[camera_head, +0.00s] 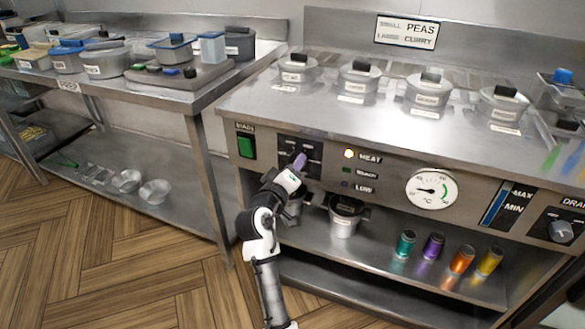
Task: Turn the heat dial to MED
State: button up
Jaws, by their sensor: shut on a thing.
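The heat dial's dark panel (284,143) is on the front of the range, right of the green MAINS switch (246,145). My gripper (298,164) reaches up to this panel and is shut at the dial. The dial itself is mostly hidden behind the gripper, so its pointer and setting cannot be read. Small white labels on the panel are too small to read. A lamp (349,154) beside the word HEAT is lit; the two lamps below it look dark.
A round temperature gauge (431,190) is right of the lamps, and a grey DRAIN knob (562,230) is at far right. Lidded pots (359,78) stand on the range top. A pot (345,216) and several coloured shakers (433,247) stand on the shelf below.

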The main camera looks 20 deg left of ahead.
jog(key=o, duration=1)
jog(key=shift+c, duration=0.2)
jog(key=s+b, duration=0.1)
jog(key=s, duration=1.3)
jog(key=shift+r, duration=0.15)
jog(key=shift+w+a, duration=0.1)
jog(key=shift+a, duration=0.05)
